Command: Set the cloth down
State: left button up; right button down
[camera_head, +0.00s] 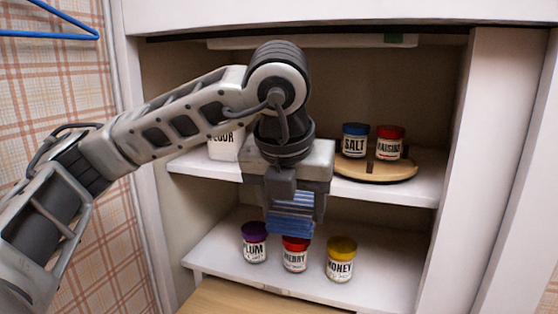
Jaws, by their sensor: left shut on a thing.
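My left gripper (294,198) reaches in from the left and points down in front of the open cupboard. It is shut on a blue striped cloth (291,219), which shows folded below the fingers. The cloth hangs in front of the lower shelf, just above and partly over the red-lidded jar. I cannot tell its exact depth relative to the jars. My right gripper is not in view.
The lower shelf (225,257) holds a purple-lidded jar (255,243), a red-lidded jar (295,255) and a yellow-lidded jar (341,260). The upper shelf holds a flour container (223,146) and a wooden turntable (376,174) with salt (354,141) and raisin (390,143) jars. A wooden surface (240,299) lies below.

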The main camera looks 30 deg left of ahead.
pick_arm(q)
notch_tip(320, 180, up, 2)
jog(key=n, duration=0.1)
jog(key=n+y, duration=0.1)
jog(key=n, duration=0.1)
jog(key=shift+s+a+r, duration=0.1)
jog(key=shift+r, duration=0.1)
jog(key=shift+a+r+n+g, duration=0.1)
jog(key=shift+r+n+g, duration=0.1)
jog(key=shift+n+g, duration=0.1)
jog(key=w+a+p, duration=0.1)
jog(key=w+a, duration=0.2)
jog(key=w, duration=0.1)
jog(key=w+a, duration=0.4)
jog(key=w, duration=0.1)
jog(key=w+a+p, duration=0.1)
jog(key=w+a, duration=0.2)
jog(key=w, duration=0.2)
jog(key=shift+w+a+r+p, duration=0.1)
jog(key=shift+w+a+p, duration=0.1)
jog(key=shift+a+p, duration=0.1)
jog(key=shift+w+f, duration=0.1)
jog(key=shift+f, duration=0.4)
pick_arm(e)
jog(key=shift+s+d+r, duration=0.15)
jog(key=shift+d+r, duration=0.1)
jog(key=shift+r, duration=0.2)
